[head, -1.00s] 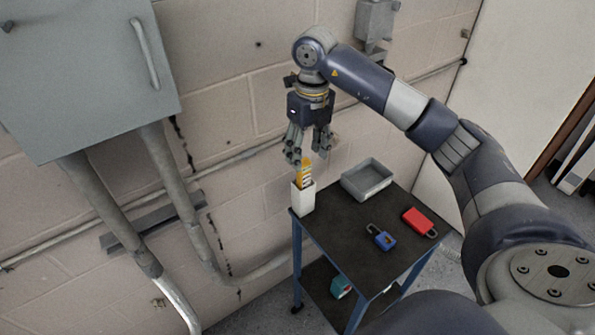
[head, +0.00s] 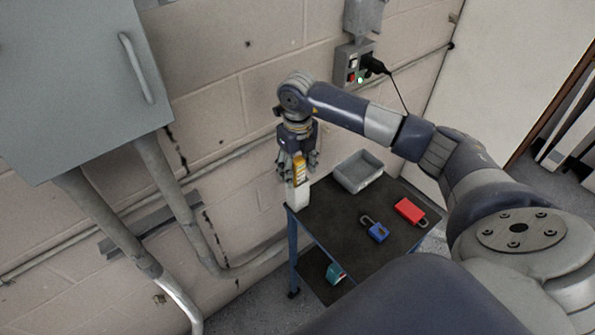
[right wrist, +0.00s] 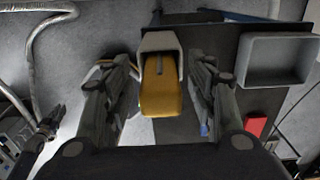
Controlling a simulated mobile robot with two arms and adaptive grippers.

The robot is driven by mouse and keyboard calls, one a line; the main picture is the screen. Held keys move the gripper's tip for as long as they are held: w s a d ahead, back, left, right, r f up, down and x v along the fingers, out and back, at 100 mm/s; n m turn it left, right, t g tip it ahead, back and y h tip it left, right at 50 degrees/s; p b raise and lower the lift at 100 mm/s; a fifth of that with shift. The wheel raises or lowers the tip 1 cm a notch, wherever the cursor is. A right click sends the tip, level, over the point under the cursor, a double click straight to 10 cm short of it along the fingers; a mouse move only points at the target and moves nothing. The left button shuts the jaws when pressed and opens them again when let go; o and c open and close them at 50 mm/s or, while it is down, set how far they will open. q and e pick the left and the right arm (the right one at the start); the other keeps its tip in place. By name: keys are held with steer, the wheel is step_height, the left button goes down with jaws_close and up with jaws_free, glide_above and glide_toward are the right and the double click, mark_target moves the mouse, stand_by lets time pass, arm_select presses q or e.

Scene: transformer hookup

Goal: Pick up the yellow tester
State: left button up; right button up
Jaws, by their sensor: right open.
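The yellow tester (head: 300,168) stands upright in a white holder (head: 298,195) at the left corner of the cart top. My right gripper (head: 298,174) points down over it, with its fingers around the tester's upper part. In the right wrist view the tester (right wrist: 161,92) lies between the two open fingers of my right gripper (right wrist: 162,100), with a gap on each side. The white holder (right wrist: 160,41) shows beyond it there. My left gripper does not show in the head view.
The dark cart top (head: 335,215) also bears a grey tray (head: 358,172), a blue padlock (head: 377,231) and a red padlock (head: 410,210). A teal item (head: 335,273) is on the lower shelf. A grey cabinet (head: 75,80) and pipes are on the wall at left.

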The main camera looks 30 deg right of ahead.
steer(key=shift+s+d+f, duration=0.1)
steer(key=shift+f, duration=0.5)
steer(key=c, duration=1.1)
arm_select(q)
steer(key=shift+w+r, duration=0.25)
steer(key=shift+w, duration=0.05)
arm_select(e)
steer(key=shift+c, duration=0.2)
